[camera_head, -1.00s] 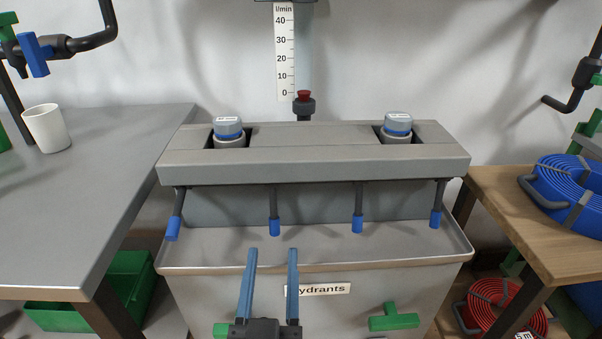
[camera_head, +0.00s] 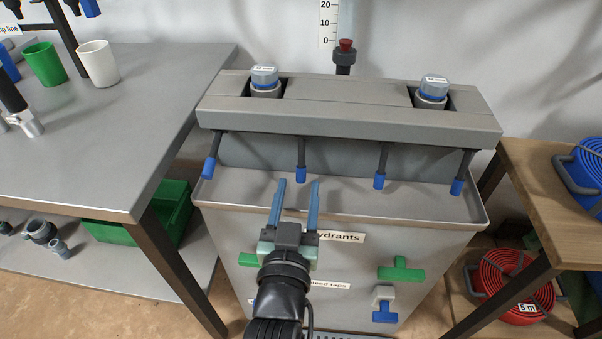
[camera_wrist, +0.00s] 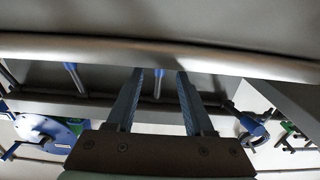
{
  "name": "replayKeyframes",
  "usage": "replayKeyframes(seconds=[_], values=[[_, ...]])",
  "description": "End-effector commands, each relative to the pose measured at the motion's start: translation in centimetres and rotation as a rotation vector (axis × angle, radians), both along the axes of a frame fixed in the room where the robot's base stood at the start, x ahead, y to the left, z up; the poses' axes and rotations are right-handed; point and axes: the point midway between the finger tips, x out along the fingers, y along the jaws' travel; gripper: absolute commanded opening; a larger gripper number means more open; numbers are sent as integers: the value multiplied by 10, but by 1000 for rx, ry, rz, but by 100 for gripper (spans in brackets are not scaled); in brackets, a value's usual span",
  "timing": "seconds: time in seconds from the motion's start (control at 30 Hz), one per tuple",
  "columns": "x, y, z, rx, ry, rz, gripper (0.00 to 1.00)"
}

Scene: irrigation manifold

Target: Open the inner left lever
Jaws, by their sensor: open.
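Several dark levers with blue tips hang from the front of the grey manifold (camera_head: 350,122). The inner left lever (camera_head: 301,173) hangs nearly straight down, as does the inner right lever (camera_head: 380,180). The outer left (camera_head: 209,168) and outer right (camera_head: 457,186) levers lean outward. My gripper (camera_head: 298,183) is open and empty, with its blue fingertips at about the height of the inner left lever's tip. In the wrist view a blue-tipped lever (camera_wrist: 158,84) shows in the gap between my fingers (camera_wrist: 155,72). Whether they touch it I cannot tell.
Below the levers is a steel cabinet with a raised rim (camera_head: 345,211), close under my fingers. A green tee handle (camera_head: 401,273) sticks out of its front. Two grey-blue caps (camera_head: 264,78) sit on top of the manifold. Tables flank it on both sides.

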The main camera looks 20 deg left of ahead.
Motion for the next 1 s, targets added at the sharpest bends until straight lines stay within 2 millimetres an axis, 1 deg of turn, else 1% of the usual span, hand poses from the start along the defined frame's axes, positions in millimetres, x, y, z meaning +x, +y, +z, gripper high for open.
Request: replayKeyframes(seconds=[0.03,0.1,0.3,0.5,0.73,0.77,0.8,0.87,1.0], values=[[9,3,-1,0,-4,1,52],[19,6,-1,0,-4,1,52],[40,12,-1,0,-2,1,52],[48,14,0,0,0,1,52],[48,14,0,0,0,0,52],[48,14,0,0,0,0,51],[48,14,0,-1,0,0,44],[48,14,0,-1,0,0,33],[48,14,0,-1,0,0,8]])
